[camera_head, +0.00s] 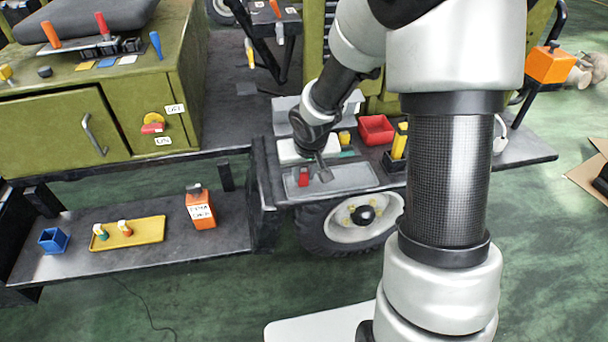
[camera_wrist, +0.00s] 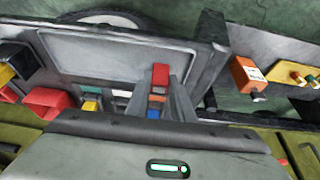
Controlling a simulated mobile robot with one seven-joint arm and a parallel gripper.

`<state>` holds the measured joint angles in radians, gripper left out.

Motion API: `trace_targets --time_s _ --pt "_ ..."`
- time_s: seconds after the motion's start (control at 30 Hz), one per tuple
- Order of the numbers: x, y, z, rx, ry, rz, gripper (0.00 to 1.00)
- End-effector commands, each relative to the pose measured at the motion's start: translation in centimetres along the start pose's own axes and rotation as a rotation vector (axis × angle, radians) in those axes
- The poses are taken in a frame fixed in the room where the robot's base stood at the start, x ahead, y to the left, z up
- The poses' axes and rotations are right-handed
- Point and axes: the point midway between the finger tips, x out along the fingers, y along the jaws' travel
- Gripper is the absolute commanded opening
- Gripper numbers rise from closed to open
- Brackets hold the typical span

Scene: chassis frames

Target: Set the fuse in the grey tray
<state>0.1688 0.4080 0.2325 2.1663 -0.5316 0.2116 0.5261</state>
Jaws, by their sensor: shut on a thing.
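The grey tray (camera_head: 352,178) is a shallow rectangle on the dark ledge above the wheel; in the wrist view its flat floor (camera_wrist: 90,55) fills the upper middle. My gripper (camera_head: 314,176) points down over the tray's left part. In the wrist view the gripper (camera_wrist: 162,88) is shut on a small red block, which I take as the fuse (camera_wrist: 160,74). The fuse (camera_head: 303,178) also shows at the fingertips in the head view. I cannot tell whether it touches the tray floor. The fingers hide part of it.
A red bin (camera_head: 376,129), a yellow block in a black holder (camera_head: 399,147) and a white box (camera_head: 296,152) stand close behind the tray. A lower shelf at left holds a blue cup (camera_head: 53,240), a yellow tray (camera_head: 148,232) and an orange box (camera_head: 201,208).

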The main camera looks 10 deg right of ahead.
Motion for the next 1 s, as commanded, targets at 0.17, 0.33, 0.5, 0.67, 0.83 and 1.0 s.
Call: trace_targets --time_s 0.17,0.33,0.5,0.67,0.83,1.0 --pt "-0.1 0.0 -0.1 0.001 0.001 0.0 0.0" --pt "0.3 0.0 0.1 0.001 0.001 0.0 0.23" --pt "0.1 0.0 0.0 0.001 0.001 0.0 0.4" --pt "0.1 0.0 0.0 0.001 0.001 0.0 0.4" --pt "-0.6 0.0 -0.2 0.001 0.002 0.0 0.4" --pt "-3.8 0.1 -0.3 0.003 0.004 0.002 0.4"
